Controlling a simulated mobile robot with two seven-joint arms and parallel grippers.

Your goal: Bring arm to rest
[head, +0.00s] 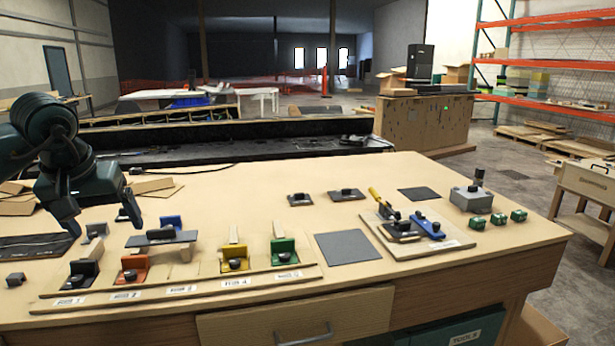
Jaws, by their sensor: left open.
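My left arm comes in from the left, and my left gripper (102,220) points down above the left part of the wooden table (250,200). Its two dark fingers are apart, and I see nothing between them. A dark bar-shaped piece (162,237) lies across a raised grey plate near the blue one. My right gripper does not show.
A board (410,245) with a yellow-handled lever and a blue piece sits right of a grey mat (348,247). A grey box with a knob (472,197) and small green blocks (498,219) stand at the right. The table's middle back is clear.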

